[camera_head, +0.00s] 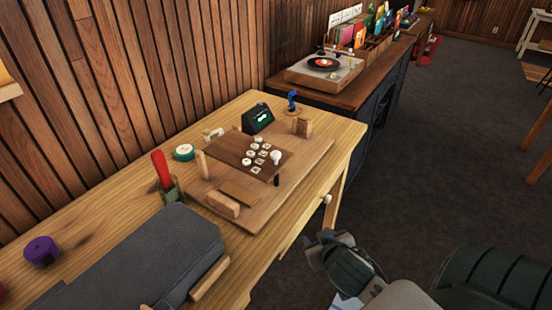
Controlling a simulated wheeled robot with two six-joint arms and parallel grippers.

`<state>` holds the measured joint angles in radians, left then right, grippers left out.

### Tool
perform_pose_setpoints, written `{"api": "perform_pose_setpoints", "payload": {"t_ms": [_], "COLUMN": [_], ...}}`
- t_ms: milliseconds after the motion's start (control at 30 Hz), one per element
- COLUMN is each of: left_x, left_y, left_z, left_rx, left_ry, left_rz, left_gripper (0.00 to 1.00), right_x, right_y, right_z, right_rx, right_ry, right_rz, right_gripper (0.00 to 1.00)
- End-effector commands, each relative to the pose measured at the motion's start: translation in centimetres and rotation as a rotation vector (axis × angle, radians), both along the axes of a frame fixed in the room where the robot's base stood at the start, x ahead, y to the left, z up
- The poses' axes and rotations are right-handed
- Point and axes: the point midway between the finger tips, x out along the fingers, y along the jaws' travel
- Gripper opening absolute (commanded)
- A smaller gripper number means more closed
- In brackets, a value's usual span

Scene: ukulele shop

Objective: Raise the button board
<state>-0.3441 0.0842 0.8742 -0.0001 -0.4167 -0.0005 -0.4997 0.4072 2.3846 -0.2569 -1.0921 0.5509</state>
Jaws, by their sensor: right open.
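The button board (232,147) is a dark brown panel with several white round and square buttons and a larger white knob (276,157) at its right. It sits over a wooden base (252,213) on the light wooden table. A small black peg shows at its front right edge. I cannot tell how far it stands above the base. My right gripper (322,247) is open and empty, off the table's front edge, to the right of and nearer than the board, not touching it. My left gripper is not in view.
A grey case (150,259) covers the table's near left. A red-handled tool (162,169), green tape roll (184,152), purple roll (41,251) and dark display box (258,118) stand around the board. A record player (324,69) is on the cabinet behind.

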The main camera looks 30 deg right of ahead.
Motion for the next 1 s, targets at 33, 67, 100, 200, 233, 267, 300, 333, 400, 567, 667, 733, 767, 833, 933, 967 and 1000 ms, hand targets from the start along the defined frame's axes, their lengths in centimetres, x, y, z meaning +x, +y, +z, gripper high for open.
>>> {"api": "perform_pose_setpoints", "payload": {"t_ms": [33,67,100,200,233,267,300,333,400,567,667,733,767,833,933,967,1000], "left_x": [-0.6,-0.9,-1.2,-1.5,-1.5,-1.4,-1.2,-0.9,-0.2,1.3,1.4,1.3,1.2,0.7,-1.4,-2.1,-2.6], "left_y": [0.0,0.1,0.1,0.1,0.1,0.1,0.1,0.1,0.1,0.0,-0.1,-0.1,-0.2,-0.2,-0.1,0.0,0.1], "left_z": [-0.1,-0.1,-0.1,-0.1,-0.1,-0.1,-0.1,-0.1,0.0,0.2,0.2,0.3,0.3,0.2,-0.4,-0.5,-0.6], "left_rx": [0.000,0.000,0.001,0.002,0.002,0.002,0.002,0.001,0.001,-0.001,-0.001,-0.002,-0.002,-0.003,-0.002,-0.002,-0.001], "left_ry": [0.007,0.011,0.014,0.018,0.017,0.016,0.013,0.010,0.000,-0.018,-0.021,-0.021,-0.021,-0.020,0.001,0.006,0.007], "left_rz": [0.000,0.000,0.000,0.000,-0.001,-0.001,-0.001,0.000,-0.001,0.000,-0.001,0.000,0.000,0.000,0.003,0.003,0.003], "left_gripper": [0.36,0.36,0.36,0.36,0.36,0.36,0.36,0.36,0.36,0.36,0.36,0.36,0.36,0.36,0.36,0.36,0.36], "right_x": [1.0,1.5,2.3,4.3,4.9,5.4,6.1,6.6,7.6,8.9,9.3,9.7,10.0,10.7,12.1,12.6,13.3], "right_y": [-0.5,-0.7,-1.0,-1.4,-1.5,-1.5,-1.5,-1.4,-1.1,-0.3,-0.1,-0.1,-0.1,-0.1,0.0,-0.1,-0.1], "right_z": [1.6,2.5,3.6,6.2,7.0,7.7,8.7,9.5,11.1,13.6,14.2,14.3,14.3,14.3,14.4,14.4,14.5], "right_rx": [-0.010,-0.012,-0.011,-0.005,0.000,0.003,0.011,0.016,0.033,0.071,0.083,0.088,0.088,0.088,0.090,0.090,0.089], "right_ry": [-0.067,-0.108,-0.162,-0.298,-0.337,-0.373,-0.420,-0.454,-0.525,-0.624,-0.644,-0.648,-0.648,-0.647,-0.651,-0.649,-0.648], "right_rz": [0.006,0.009,0.015,0.050,0.065,0.082,0.106,0.127,0.179,0.281,0.305,0.308,0.307,0.303,0.305,0.303,0.302], "right_gripper": [0.48,0.48,0.48,0.48,0.48,0.48,0.48,0.48,0.48,0.48,0.48,0.48,0.48,0.48,0.48,0.48,0.48]}}
